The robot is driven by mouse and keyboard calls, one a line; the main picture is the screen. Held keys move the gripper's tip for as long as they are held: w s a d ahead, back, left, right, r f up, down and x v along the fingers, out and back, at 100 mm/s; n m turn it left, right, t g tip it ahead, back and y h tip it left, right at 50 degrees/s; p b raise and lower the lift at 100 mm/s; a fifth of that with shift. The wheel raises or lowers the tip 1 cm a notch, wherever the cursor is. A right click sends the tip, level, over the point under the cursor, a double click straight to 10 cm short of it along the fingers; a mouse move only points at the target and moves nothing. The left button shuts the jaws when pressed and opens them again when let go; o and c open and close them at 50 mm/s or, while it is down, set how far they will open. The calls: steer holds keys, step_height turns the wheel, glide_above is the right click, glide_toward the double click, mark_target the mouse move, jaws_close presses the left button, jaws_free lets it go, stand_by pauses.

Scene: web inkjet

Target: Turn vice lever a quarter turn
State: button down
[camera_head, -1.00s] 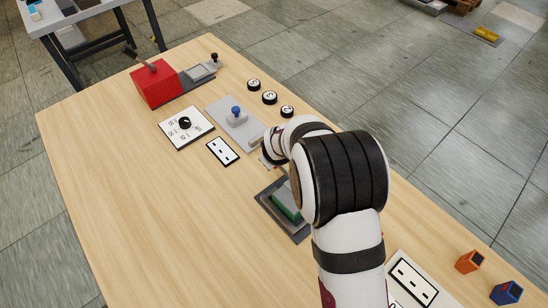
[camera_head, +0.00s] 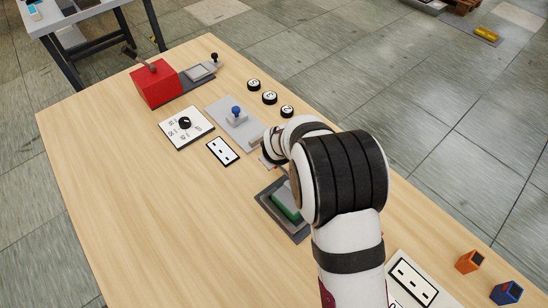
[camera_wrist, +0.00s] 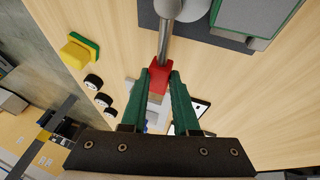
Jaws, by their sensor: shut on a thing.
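The vice shows in the head view as a dark grey base (camera_head: 266,193) with a green-edged block (camera_head: 287,203) on it, partly hidden behind my arm. In the wrist view its grey base (camera_wrist: 222,33) is at the top. A grey metal lever (camera_wrist: 164,45) runs down from a round hub (camera_wrist: 182,8) to a red end knob (camera_wrist: 158,80). My gripper (camera_wrist: 161,76) has green fingers, one on each side of the red knob, and is shut on it. The head view hides the fingers and the lever behind my arm.
A joystick plate (camera_head: 232,122), a dial panel (camera_head: 186,127), a socket plate (camera_head: 223,151) and round black buttons (camera_head: 269,97) lie beyond the vice. A red box (camera_head: 155,84) stands farther back. The table's left side (camera_head: 130,190) is clear.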

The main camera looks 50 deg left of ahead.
steer(key=shift+w, duration=0.1)
steer(key=w+m, duration=0.1)
steer(key=m, duration=0.1)
steer(key=w+m+t+h, duration=0.1)
steer(key=m, duration=0.1)
steer(key=shift+w+d, duration=0.2)
steer(key=shift+w, duration=0.15)
steer(key=w+m, duration=0.1)
steer(key=d+m+h, duration=0.1)
steer(key=m, duration=0.1)
steer(key=w+m+t+h, duration=0.1)
steer(key=shift+w+d+m, duration=0.25)
steer(key=shift+w+m, duration=0.05)
steer(key=shift+m, duration=0.1)
steer(key=w+d+m+h, duration=0.1)
steer(key=m, duration=0.1)
steer(key=shift+w+d+m+h, duration=0.1)
steer(key=shift+d+m+h, duration=0.05)
steer(key=shift+m+h, duration=0.2)
steer(key=m, duration=0.1)
steer(key=d+m+h, duration=0.1)
steer(key=shift+w+d+m, duration=0.25)
steer(key=shift+w+m, duration=0.1)
steer(key=shift+w, duration=0.05)
steer(key=shift+w+d+m+h, duration=0.15)
steer(key=shift+d+m+h, duration=0.4)
steer(key=shift+m, duration=0.35)
steer(key=shift+w+d+m+h, duration=0.1)
steer(key=shift+d+m+h, duration=0.2)
steer(key=shift+d+m, duration=0.5)
